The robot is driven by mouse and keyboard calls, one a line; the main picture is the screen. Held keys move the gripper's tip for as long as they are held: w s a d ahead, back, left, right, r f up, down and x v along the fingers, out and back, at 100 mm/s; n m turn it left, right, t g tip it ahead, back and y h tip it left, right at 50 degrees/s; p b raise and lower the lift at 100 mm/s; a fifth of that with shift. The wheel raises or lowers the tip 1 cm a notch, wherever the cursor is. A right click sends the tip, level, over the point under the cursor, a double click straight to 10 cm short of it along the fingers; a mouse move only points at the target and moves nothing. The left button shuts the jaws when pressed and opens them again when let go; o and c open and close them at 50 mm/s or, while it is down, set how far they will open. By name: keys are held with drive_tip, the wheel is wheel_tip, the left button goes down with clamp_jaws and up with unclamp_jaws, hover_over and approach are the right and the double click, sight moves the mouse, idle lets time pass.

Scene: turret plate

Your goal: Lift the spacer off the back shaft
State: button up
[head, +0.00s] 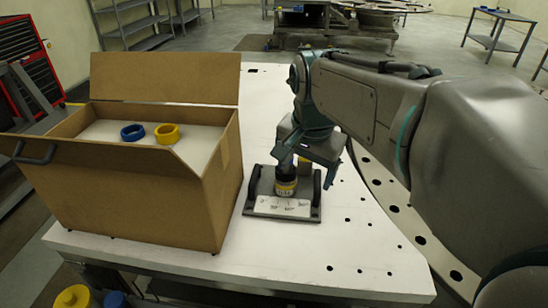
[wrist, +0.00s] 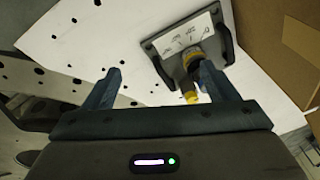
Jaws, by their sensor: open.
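A dark fixture plate (head: 251,204) with two side handles and a white marked label (head: 282,207) lies on the white table. A dark and yellow banded piece (head: 286,188) stands upright on it just behind the label; it also shows in the wrist view (wrist: 194,62). A second yellow piece (wrist: 190,97), on the back side, shows beside my right-hand finger; in the head view my gripper mostly covers that area. My gripper (wrist: 158,82) is open, above the plate's back part, with nothing held. Whether the second piece lies fully between the fingers I cannot tell.
An open cardboard box (head: 190,200) stands left of the plate. A blue ring (head: 132,132) and a yellow ring (head: 167,134) rest on its pale inner surface. The white table (head: 340,240) has several holes and is clear in front and right of the plate.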

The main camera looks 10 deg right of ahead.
drive_tip(key=w+m+b, duration=0.1)
drive_tip(key=w+m, duration=0.4)
drive_tip(key=w, duration=0.1)
drive_tip(key=w+m+g+b, duration=0.1)
drive_tip(key=w+m+b, duration=0.1)
drive_tip(key=w+m, duration=0.3)
drive_tip(key=w+f+m+g+b, duration=0.1)
drive_tip(key=w+m+b, duration=0.1)
drive_tip(key=w+m, duration=0.4)
drive_tip(key=shift+w+a, duration=0.35)
drive_tip(key=shift+w, duration=0.1)
wheel_tip(320, 180, down, 8)
drive_tip(key=shift+f+b, duration=0.1)
drive_tip(key=shift+b, duration=0.4)
drive_tip(key=shift+w+d+f, duration=0.1)
drive_tip(key=shift+d+f, duration=0.1)
drive_tip(key=shift+f, duration=1.15)
drive_tip(key=shift+w+d+f, duration=0.1)
drive_tip(key=shift+d+f, duration=0.1)
drive_tip(key=shift+f, duration=1.15)
drive_tip(key=c, duration=1.1)
